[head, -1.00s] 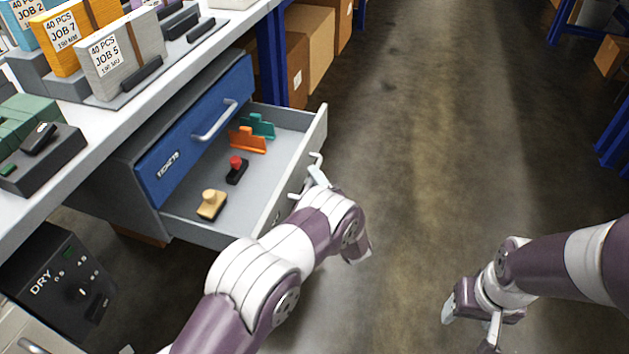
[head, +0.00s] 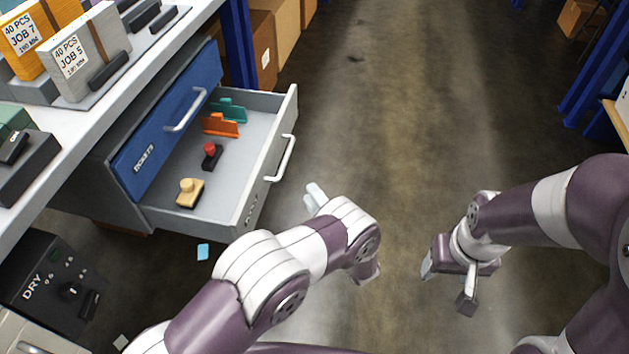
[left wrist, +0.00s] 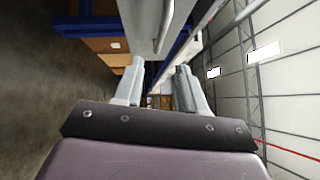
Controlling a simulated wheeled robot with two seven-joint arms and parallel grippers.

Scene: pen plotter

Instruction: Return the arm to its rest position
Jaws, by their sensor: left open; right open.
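My left gripper (head: 314,196) is just right of the open lower drawer (head: 250,200), apart from its handle (head: 281,158). In the left wrist view its two fingers (left wrist: 158,88) are spread with nothing between them, and a pale grey surface with a bar, probably the drawer front and handle, shows just beyond. My right gripper (head: 447,285) hangs over the floor at the right, open and empty. The drawer holds a teal piece (head: 231,110), an orange piece (head: 220,125), a red-topped black stamp (head: 211,155) and a tan-knobbed stamp (head: 190,192).
The blue TICKETS drawer (head: 165,135) above is shut. The bench top (head: 95,125) at the left carries JOB packs (head: 70,65) and a dark tray. A DRY box (head: 50,280) stands low at the left. The aisle floor (head: 400,120) is clear; blue racks stand at the far right.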

